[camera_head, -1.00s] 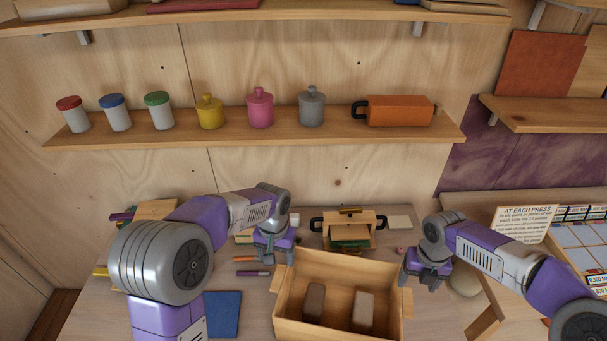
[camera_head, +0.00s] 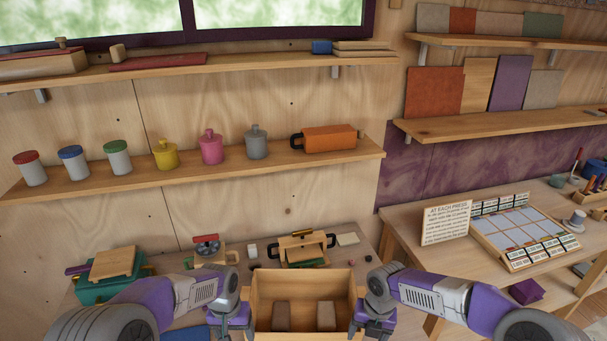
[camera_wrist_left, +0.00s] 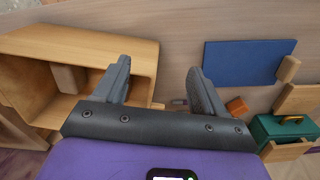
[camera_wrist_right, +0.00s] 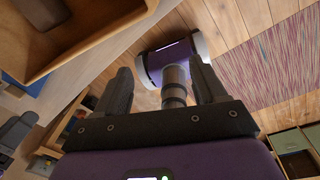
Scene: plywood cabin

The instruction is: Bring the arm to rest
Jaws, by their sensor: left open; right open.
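My left gripper (camera_head: 235,326) is at the left side of an open wooden box (camera_head: 262,290), low in the head view. The box shows there at the left (camera_wrist_left: 135,55), partly behind one finger. My right gripper (camera_head: 376,326) is at the right side of the box. In the right wrist view its fingers (camera_wrist_right: 162,82) are apart and empty, and part of the box (camera_wrist_right: 100,50) shows at the upper left. I cannot tell whether either gripper touches the box.
Two blocks, one brown (camera_head: 281,316) and one paler (camera_head: 326,316), are in the box. A wooden organizer (camera_head: 302,246) stands behind it. A teal toolbox (camera_head: 92,290) is at the left and a blue panel (camera_wrist_left: 245,62) lies on the table. A second table (camera_head: 400,222) is at the right.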

